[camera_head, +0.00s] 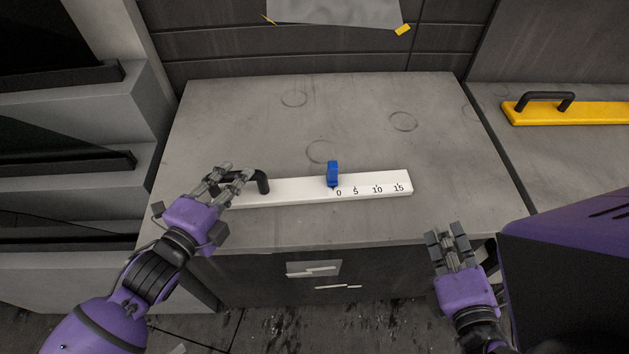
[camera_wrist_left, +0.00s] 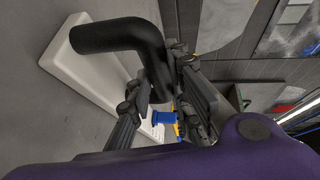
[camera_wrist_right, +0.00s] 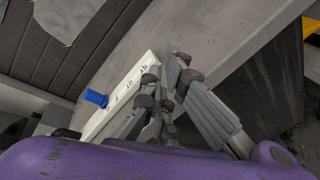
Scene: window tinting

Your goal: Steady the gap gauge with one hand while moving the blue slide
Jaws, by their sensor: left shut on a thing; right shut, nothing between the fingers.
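The gap gauge (camera_head: 290,190) is a long white bar lying on the grey table, with a scale marked 0, 5, 10, 15 on its right part. Its black handle (camera_head: 262,182) is at the left end. The blue slide (camera_head: 333,174) stands on the bar near the 0 mark. My left gripper (camera_head: 236,174) is shut on the black handle; in the left wrist view the handle (camera_wrist_left: 118,36) runs between the fingers. My right gripper (camera_head: 447,236) is shut and empty near the table's front right edge, apart from the gauge. The right wrist view shows the blue slide (camera_wrist_right: 95,97) beyond its fingers.
The grey table top (camera_head: 230,110) is clear behind the gauge, with faint ring marks. A yellow bar with a black handle (camera_head: 585,112) lies on a surface to the right. Grey stepped shelving (camera_head: 150,110) stands close on the left.

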